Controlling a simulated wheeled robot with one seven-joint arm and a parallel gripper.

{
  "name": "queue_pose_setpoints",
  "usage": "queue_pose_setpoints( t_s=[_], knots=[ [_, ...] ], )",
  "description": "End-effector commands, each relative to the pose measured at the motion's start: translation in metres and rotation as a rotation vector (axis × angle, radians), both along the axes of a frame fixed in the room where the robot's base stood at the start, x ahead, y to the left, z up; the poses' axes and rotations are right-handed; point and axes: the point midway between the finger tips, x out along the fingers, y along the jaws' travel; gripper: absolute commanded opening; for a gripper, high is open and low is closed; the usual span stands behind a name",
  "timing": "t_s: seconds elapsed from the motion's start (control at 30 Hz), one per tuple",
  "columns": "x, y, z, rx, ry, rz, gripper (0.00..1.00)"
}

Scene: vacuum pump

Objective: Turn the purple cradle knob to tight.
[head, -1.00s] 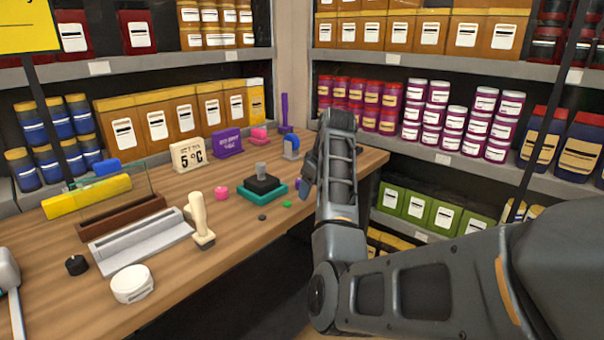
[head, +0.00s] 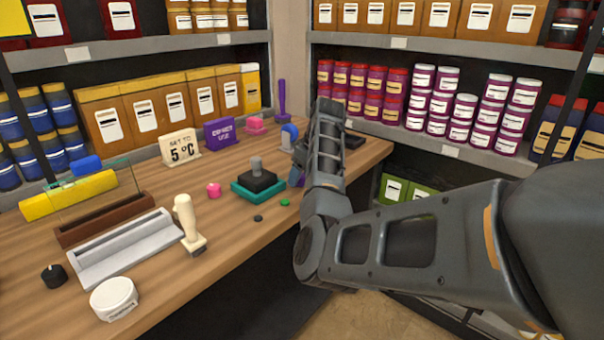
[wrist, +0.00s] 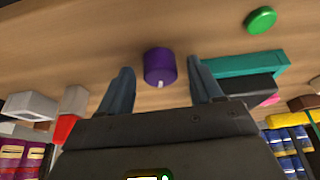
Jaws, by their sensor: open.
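The purple knob (wrist: 159,67) shows in the wrist view as a short round cylinder with a white mark on its side. My gripper (wrist: 160,74) is open, with one finger on each side of the knob and a gap to it on both sides. Nothing is held. I cannot tell how far the fingertips reach down along the knob. In the head view my arm covers most of this spot, and only a sliver of purple (head: 297,179) shows beside it. No tight marking is readable.
A teal base with a black block (head: 258,181) stands close beside my gripper, and a green button (head: 285,202) lies nearby.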

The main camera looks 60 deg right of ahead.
Motion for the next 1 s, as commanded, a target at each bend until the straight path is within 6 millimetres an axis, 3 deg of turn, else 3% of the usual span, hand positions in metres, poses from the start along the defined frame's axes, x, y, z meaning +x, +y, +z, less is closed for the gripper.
queue_pose_setpoints(
  t_s=[0.27, 0.83, 1.0],
  knots=[
    [0.0007, -0.0001, -0.0013, -0.001, -0.001, 0.0, 0.64],
    [0.0008, 0.0, -0.001, 0.0, -0.001, 0.0, 0.09],
    [0.0007, 0.0002, -0.0006, 0.0, 0.0, -0.007, 0.09]
  ],
)
